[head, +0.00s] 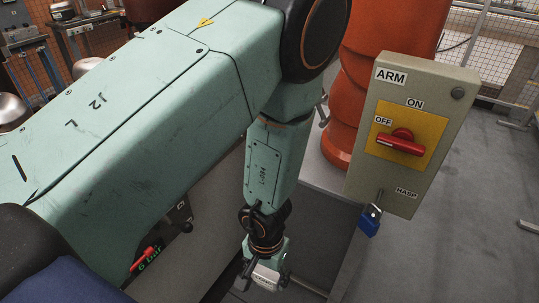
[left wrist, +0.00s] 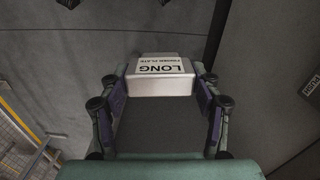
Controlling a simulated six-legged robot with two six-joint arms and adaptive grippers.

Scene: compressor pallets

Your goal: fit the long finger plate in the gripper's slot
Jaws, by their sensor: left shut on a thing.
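The long finger plate (left wrist: 160,86) is a pale block with an upside-down "LONG FINGER PLATE" label in the left wrist view. My left gripper (left wrist: 160,100) is shut on it, with one dark finger at each side. In the head view, my left gripper (head: 263,274) points down near the bottom edge, and the plate shows small and pale between its fingers (head: 265,276). No slot for the plate can be made out in either view. My right gripper is not in view.
A grey-green switch box (head: 413,137) marked "ARM" stands to the right, its red handle (head: 400,142) pointing toward OFF. A blue padlock (head: 369,220) hangs at its hasp. An orange ribbed column (head: 380,55) rises behind. Grey floor (head: 480,220) is open at right.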

